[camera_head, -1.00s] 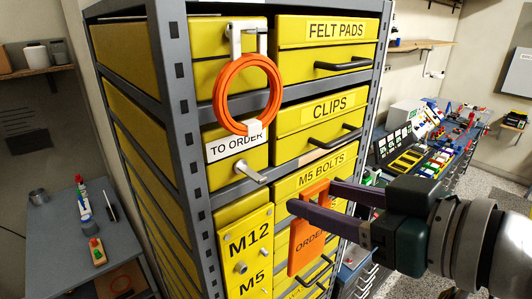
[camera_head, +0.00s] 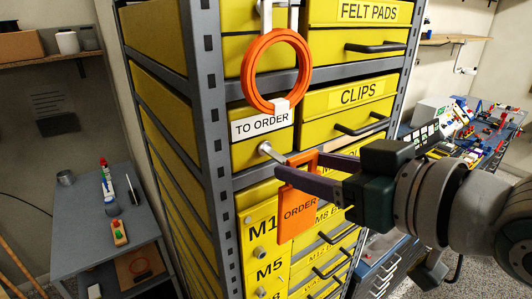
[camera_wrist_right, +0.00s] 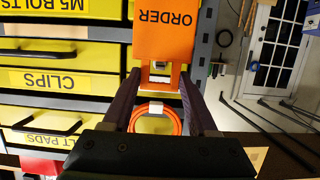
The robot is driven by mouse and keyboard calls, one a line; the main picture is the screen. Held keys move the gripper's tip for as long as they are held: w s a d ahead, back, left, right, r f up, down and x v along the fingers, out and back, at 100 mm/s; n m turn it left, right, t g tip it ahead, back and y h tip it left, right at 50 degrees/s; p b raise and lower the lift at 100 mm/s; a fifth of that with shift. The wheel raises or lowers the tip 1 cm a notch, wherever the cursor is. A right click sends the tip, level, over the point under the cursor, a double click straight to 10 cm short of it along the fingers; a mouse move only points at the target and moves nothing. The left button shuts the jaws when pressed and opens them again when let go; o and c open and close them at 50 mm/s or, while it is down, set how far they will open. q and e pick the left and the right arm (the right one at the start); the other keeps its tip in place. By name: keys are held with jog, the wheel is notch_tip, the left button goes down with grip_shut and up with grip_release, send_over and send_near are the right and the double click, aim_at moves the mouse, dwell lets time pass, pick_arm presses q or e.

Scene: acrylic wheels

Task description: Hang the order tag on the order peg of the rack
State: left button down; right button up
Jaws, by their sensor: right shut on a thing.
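The orange order tag (camera_head: 298,212), with the word ORDER on it, hangs upright below my right gripper (camera_head: 299,166). The gripper is shut on the tag's upper frame; the tag also shows in the right wrist view (camera_wrist_right: 165,38), beyond the fingers (camera_wrist_right: 160,80). The order peg (camera_head: 271,153) is a short metal peg sticking out below the TO ORDER label (camera_head: 262,122) on the rack (camera_head: 207,95). The tag's top is close to the peg tip, just below and right of it. Whether they touch cannot be told. My left gripper is out of view.
An orange ring (camera_head: 247,72) hangs on a pale hook above the label. Yellow drawers with black handles (camera_head: 375,47) stand to the right. More short pegs (camera_head: 262,252) stick out lower down. A grey side table (camera_head: 85,222) stands at the left.

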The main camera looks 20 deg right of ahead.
aim_at(284, 160)
jog(key=shift+r+b+x, duration=0.2)
jog(key=shift+b+x, duration=0.4)
jog(key=shift+x, duration=0.4)
jog(key=shift+r+b+x, duration=0.15)
jog(key=shift+b+x, duration=0.4)
jog(key=shift+x, duration=0.45)
jog(key=shift+w+a+f, duration=0.2)
jog(key=shift+w+f, duration=0.25)
jog(key=shift+w, duration=0.2)
jog(key=o, duration=1.4)
